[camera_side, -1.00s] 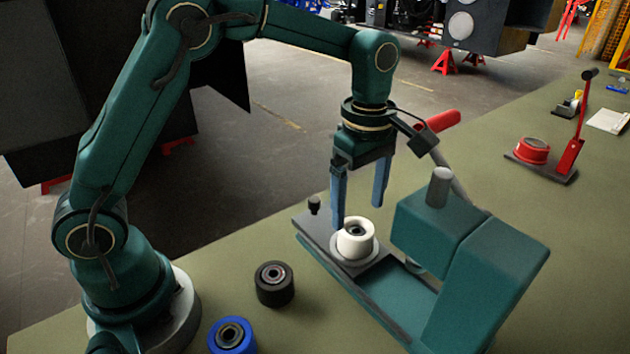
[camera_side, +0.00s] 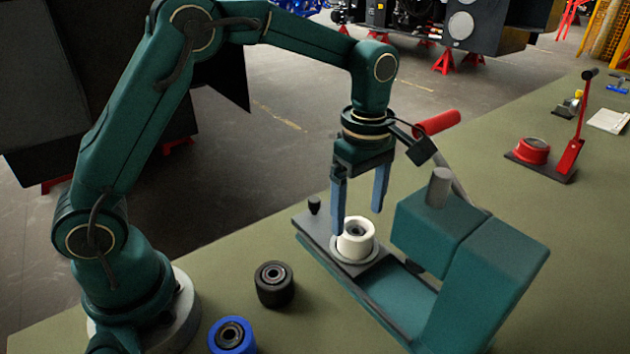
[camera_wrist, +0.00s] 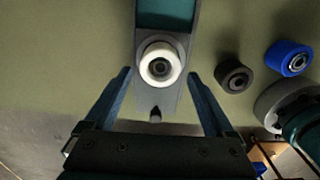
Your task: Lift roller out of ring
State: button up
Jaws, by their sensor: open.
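A white roller (camera_side: 356,238) with a dark bore stands upright in a pale ring (camera_side: 350,260) on the grey plate of a teal press. In the wrist view the white roller (camera_wrist: 160,63) shows from above, beyond the fingertips. My gripper (camera_side: 358,222) is open and empty, its two blue fingers pointing down. In the side view the left finger's tip is beside the roller's upper left edge, and the right finger is behind and above it. In the wrist view the fingers (camera_wrist: 160,72) lie wide apart, one to each side of the roller's lower part. I see no contact.
The teal press head (camera_side: 440,225), with a red-handled lever (camera_side: 437,122), stands right of the roller. A small black knob (camera_side: 314,205) is on the plate's far end. A black roller (camera_side: 274,284) and a blue roller (camera_side: 232,336) stand on the green bench, left of the press.

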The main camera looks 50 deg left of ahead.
jog(key=shift+f, duration=1.5)
jog(key=shift+r, duration=0.1)
jog(key=c, duration=1.2)
jog(key=shift+o, duration=0.2)
jog(key=shift+r, duration=3.5)
